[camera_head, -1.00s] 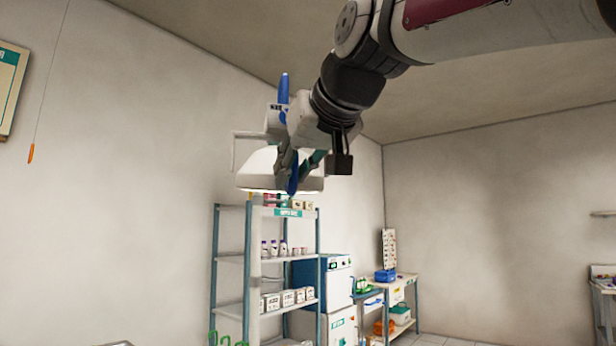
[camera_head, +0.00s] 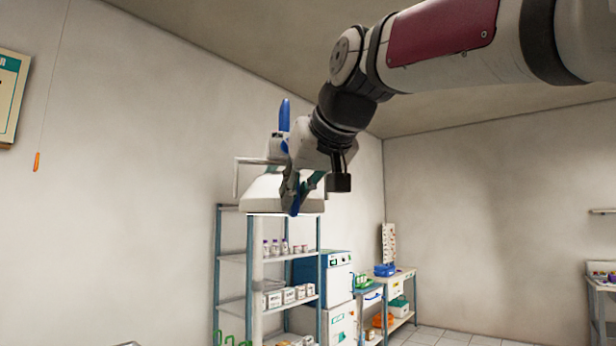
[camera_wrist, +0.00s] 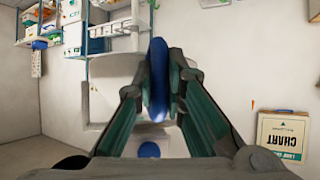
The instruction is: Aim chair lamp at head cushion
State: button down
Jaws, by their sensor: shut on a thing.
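The chair lamp (camera_head: 262,192) is a pale, wide head with a blue upright handle (camera_head: 285,115), in the middle left of the head view. Its lit underside faces down, with a pale bracket at its left. My gripper (camera_head: 298,190) is at the lamp's right side, in front of it. In the wrist view my gripper (camera_wrist: 159,95) is shut on a blue lamp handle (camera_wrist: 158,75), one finger on each side. Part of the lamp is hidden behind my fingers. The head cushion is not seen in either view.
A shelf rack (camera_head: 284,256) with bottles and boxes stands below and behind the lamp. A small table (camera_head: 400,280) with bins is to its right. A wall poster (camera_head: 10,95) and an orange-tipped hanging cord (camera_head: 37,161) are at the left. The air around the lamp looks free.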

jog(key=shift+d+r+g+p, duration=0.1)
jog(key=shift+r+g+p, duration=0.5)
jog(key=shift+p, duration=1.45)
jog(key=shift+r, duration=0.2)
jog(key=c, duration=1.6)
grip_release()
jog(key=shift+w+f, duration=0.1)
jog(key=shift+c, duration=0.2)
jog(key=v, duration=1.2)
jog(key=shift+f, duration=0.1)
